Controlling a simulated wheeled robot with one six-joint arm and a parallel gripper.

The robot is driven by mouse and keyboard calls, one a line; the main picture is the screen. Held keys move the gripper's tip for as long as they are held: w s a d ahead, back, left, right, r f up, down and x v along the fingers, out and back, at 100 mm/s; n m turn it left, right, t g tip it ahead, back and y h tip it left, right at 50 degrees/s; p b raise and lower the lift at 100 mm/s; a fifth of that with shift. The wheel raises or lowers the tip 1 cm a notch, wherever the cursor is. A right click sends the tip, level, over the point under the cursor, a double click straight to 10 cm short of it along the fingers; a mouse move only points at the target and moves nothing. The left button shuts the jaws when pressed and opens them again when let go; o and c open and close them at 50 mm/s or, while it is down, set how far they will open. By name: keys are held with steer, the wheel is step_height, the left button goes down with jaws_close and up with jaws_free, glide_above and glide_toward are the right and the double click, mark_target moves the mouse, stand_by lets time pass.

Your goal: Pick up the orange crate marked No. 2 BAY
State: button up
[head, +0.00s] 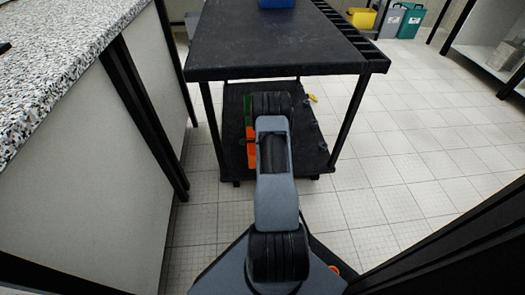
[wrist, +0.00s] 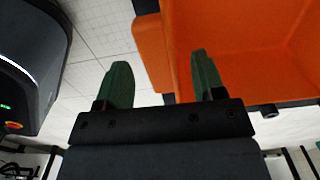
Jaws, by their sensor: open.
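An orange crate (wrist: 265,45) fills the upper right of the wrist view, with its open inside showing. Its No. 2 BAY marking does not show. My gripper (wrist: 160,59) is open, with two green fingers. In the picture one crate wall lies between the fingers; the right finger overlaps the crate's inside and the left finger is outside. I cannot tell whether either finger touches it. In the head view, an orange part (head: 251,157), likely the same crate, shows on the cart's lower shelf, mostly hidden behind my arm.
The black cart (head: 270,45) has a top deck above the lower shelf (head: 312,160) and upright posts. A green item (head: 248,110) shows beside my arm. A speckled counter (head: 60,60) stands left. Tiled floor is clear at right. Bins (head: 410,22) stand far back.

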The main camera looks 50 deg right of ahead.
step_height(320, 180, down, 3)
steer(key=shift+r+b, duration=0.1)
steer(key=shift+b, duration=0.3)
steer(key=shift+r, duration=0.1)
jaws_close()
